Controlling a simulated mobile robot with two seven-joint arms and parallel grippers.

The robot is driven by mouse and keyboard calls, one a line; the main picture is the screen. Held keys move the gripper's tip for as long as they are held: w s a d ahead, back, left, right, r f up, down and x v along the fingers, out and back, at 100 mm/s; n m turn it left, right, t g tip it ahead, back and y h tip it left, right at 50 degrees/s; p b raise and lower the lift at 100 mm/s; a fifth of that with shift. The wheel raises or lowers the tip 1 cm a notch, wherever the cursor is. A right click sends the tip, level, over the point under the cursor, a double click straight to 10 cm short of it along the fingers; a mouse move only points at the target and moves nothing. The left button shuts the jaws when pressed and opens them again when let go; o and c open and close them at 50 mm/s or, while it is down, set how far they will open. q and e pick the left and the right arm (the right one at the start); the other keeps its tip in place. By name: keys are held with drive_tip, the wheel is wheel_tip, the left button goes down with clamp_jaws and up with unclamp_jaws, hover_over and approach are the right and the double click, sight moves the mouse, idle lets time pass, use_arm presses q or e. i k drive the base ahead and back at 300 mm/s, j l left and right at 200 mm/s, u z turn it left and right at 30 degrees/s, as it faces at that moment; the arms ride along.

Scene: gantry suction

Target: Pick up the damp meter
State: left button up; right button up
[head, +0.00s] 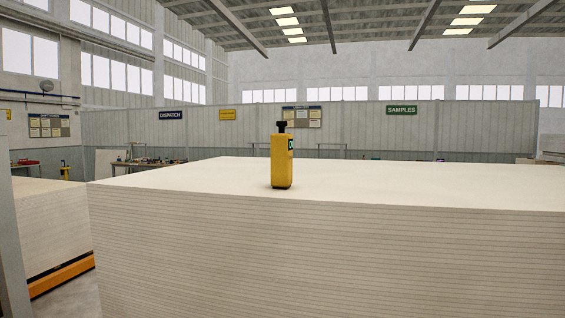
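The damp meter (281,164) appears to be the yellow upright device with a black knob-like top and a small dark green label high on its right side. It stands near the front edge of a tall stack of pale boards (330,255), a little left of the stack's middle. Nothing touches it or covers it. Neither of my grippers shows in the head view.
The stack's flat top is otherwise clear. A second, lower stack (45,225) on an orange base (62,275) stands at the left, with a floor gap between. Workbenches with small items (150,163) line the back wall, below DISPATCH (171,115) and SAMPLES (401,109) signs.

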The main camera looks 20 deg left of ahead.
sight(281, 144)
drive_tip(key=i+l+u, duration=0.35)
drive_tip(key=i+l, duration=0.6)
